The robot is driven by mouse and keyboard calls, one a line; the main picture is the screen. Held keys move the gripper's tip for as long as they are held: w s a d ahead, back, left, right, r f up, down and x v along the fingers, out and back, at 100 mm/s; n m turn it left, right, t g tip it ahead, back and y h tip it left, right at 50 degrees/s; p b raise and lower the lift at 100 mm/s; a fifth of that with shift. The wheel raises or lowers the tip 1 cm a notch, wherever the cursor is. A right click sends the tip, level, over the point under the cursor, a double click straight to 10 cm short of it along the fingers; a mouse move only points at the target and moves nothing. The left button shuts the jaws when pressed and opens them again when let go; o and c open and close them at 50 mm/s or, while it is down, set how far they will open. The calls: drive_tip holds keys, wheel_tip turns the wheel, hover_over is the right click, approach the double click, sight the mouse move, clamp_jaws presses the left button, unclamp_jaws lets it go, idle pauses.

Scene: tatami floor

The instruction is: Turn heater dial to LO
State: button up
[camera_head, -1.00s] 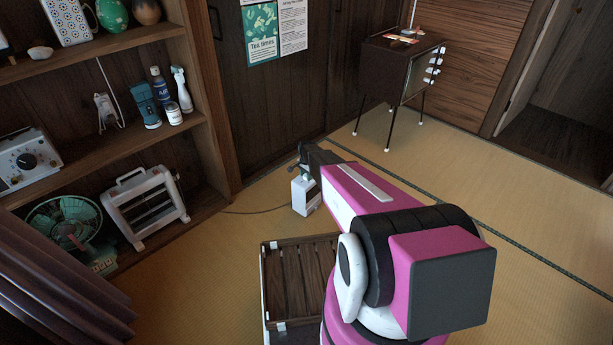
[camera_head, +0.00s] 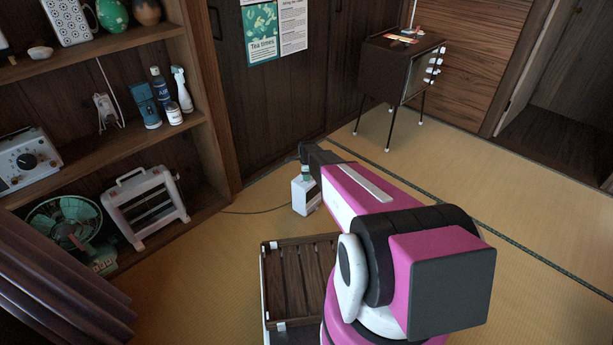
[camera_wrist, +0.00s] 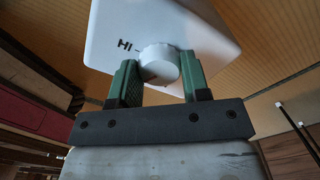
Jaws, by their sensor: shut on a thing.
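The heater control is a white box (camera_head: 303,196) standing on the tatami by the end of my arm, with a dark cord on the floor beside it. In the wrist view its white face (camera_wrist: 200,32) carries a round white dial (camera_wrist: 160,64). The letters "HI" and a short mark show left of the dial; no "LO" is visible. My gripper (camera_wrist: 160,72) has green fingers on both sides of the dial and is shut on it. In the head view the fingers show only as a small green bit above the box, and the dial cannot be made out.
A slatted wooden crate (camera_head: 300,280) stands in front, beside my arm. Shelves at left hold a white electric heater (camera_head: 146,205), a green fan (camera_head: 68,225) and a radio (camera_head: 25,160). A dark cabinet (camera_head: 388,70) on thin legs stands behind; open tatami lies at right.

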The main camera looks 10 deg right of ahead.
drive_tip(key=shift+m, duration=0.3)
drive_tip(key=o, duration=0.9)
drive_tip(key=shift+r, duration=0.1)
wheel_tip(320, 180, up, 11)
drive_tip(key=shift+f, duration=0.2)
drive_tip(key=shift+s, duration=0.1)
drive_tip(key=s+r+n, duration=0.6)
drive_tip(key=s+r, duration=0.1)
drive_tip(key=s, duration=0.5)
drive_tip(key=s+r+n, duration=0.6)
drive_tip(key=s+n, duration=0.1)
drive_tip(key=s, duration=0.6)
drive_tip(key=s+r+n, duration=0.7)
drive_tip(key=s, duration=0.5)
drive_tip(key=shift+s+r, duration=0.15)
drive_tip(key=shift+r, duration=0.15)
